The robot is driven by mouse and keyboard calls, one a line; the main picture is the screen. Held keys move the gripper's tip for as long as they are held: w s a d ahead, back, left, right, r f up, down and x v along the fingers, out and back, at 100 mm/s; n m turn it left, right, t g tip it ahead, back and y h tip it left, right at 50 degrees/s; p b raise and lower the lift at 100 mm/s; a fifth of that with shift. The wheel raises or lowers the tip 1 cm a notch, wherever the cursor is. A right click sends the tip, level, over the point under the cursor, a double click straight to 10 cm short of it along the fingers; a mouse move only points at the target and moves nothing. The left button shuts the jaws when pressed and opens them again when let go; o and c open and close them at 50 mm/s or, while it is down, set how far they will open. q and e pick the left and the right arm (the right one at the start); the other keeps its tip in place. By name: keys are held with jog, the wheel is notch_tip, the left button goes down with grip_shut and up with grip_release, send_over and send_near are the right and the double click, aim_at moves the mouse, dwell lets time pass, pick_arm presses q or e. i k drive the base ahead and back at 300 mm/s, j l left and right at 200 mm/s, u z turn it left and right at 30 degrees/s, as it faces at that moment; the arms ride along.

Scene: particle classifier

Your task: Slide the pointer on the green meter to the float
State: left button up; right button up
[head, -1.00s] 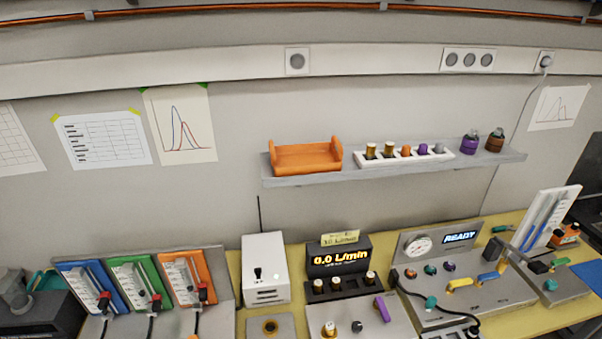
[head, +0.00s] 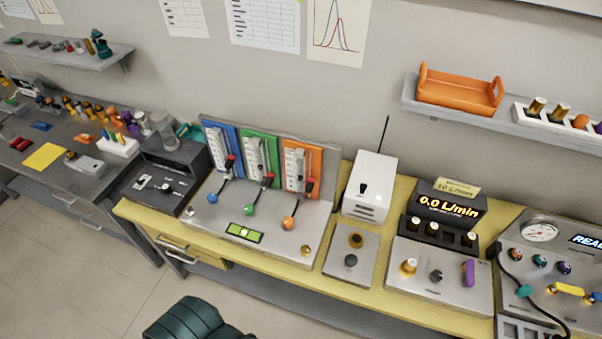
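The green meter (head: 247,146) stands upright between the blue meter (head: 216,138) and the orange meter (head: 290,152) on a grey panel in the head view. A red-and-black pointer (head: 267,178) sits low on the right side of the green meter. The float inside its clear tube is too small to tell. A green ball-shaped knob (head: 249,210) is in front of it, joined by a black cable. Neither of my grippers is in view.
The meter unit's base (head: 268,238) rests on a yellow bench. A white box (head: 368,188) and a flow display (head: 447,207) reading 0.0 L/min stand to the right. A dark device (head: 165,178) stands left. A green chair (head: 195,318) is in front.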

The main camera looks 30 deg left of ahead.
aim_at(270, 178)
jog(key=j+u, duration=0.1)
jog(key=u, duration=1.35)
